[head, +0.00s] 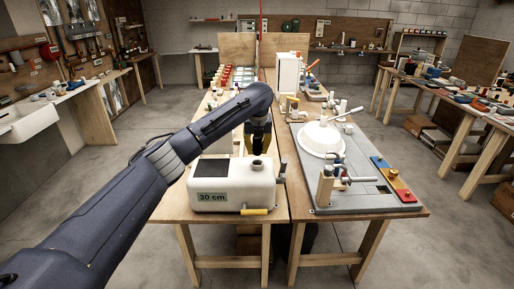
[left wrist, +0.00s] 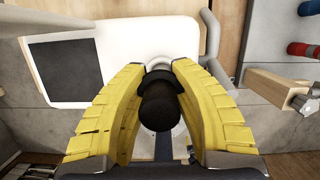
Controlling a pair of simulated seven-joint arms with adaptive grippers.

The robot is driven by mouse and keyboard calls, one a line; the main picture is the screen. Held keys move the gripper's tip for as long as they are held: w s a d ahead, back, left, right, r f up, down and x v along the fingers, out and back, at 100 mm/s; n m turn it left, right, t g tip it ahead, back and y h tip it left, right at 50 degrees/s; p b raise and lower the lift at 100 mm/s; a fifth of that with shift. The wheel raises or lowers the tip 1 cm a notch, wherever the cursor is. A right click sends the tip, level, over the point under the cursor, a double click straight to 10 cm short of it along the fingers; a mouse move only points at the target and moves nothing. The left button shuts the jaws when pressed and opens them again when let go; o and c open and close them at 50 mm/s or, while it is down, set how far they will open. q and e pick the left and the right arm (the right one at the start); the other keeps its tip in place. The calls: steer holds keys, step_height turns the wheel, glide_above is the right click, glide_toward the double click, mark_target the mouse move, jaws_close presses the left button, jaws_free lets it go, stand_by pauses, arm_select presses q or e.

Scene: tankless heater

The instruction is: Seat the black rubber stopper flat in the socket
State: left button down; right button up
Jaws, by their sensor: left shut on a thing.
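My left gripper (head: 258,150) reaches over the white tank marked "30 cm" (head: 232,186) from behind. In the left wrist view its yellow fingers (left wrist: 160,75) are shut on the black rubber stopper (left wrist: 160,105), which has a wider collar at its far end. A pale round socket (left wrist: 157,62) shows just beyond the stopper, partly hidden by it. In the head view a short round neck (head: 257,164) stands on the tank's top, close to the gripper. I cannot tell whether the stopper touches the socket. My right gripper is not in view.
A grey pipe (left wrist: 211,45) rises beside the tank's right side. A yellow-handled valve (head: 254,211) is at the tank's front. On the right-hand table, a grey board (head: 355,198) carries a white dome (head: 320,138) and fittings. More parts crowd the far table.

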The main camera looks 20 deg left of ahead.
mark_target(257, 155)
arm_select(q)
steer(key=shift+f, duration=0.35)
stand_by(0.5)
steer(key=shift+f, duration=1.3)
steer(key=shift+f, duration=0.6)
stand_by(3.0)
steer(key=shift+r, duration=0.2)
steer(key=shift+r, duration=0.25)
stand_by(0.9)
steer(key=shift+f, duration=0.3)
stand_by(0.6)
